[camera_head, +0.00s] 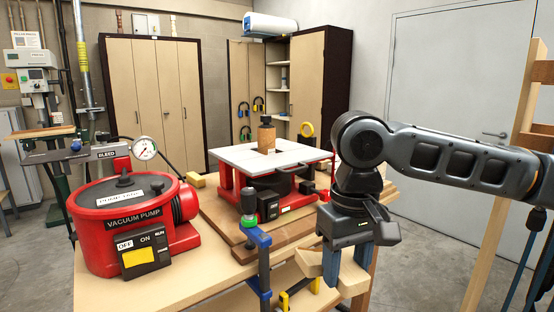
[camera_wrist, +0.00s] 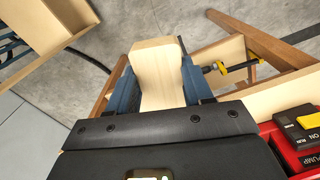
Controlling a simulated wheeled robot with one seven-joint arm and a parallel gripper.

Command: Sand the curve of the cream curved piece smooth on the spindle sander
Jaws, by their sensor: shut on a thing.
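The cream curved piece (camera_head: 312,262) is held between the blue fingers of my gripper (camera_head: 346,272), in front of the bench's right front corner in the head view. In the wrist view the piece (camera_wrist: 157,72) stands out between the two fingers of my gripper (camera_wrist: 159,82), which press on its sides. Part of the piece is hidden behind the fingers. The spindle sander (camera_head: 240,158) has a red base and a grey table, with a brown sanding drum (camera_head: 266,136) upright in the middle. My gripper is nearer the camera and right of the sander, apart from it.
A red vacuum pump (camera_head: 130,215) stands on the left of the bench (camera_head: 100,290). A wooden rack (camera_head: 530,95) stands at right.

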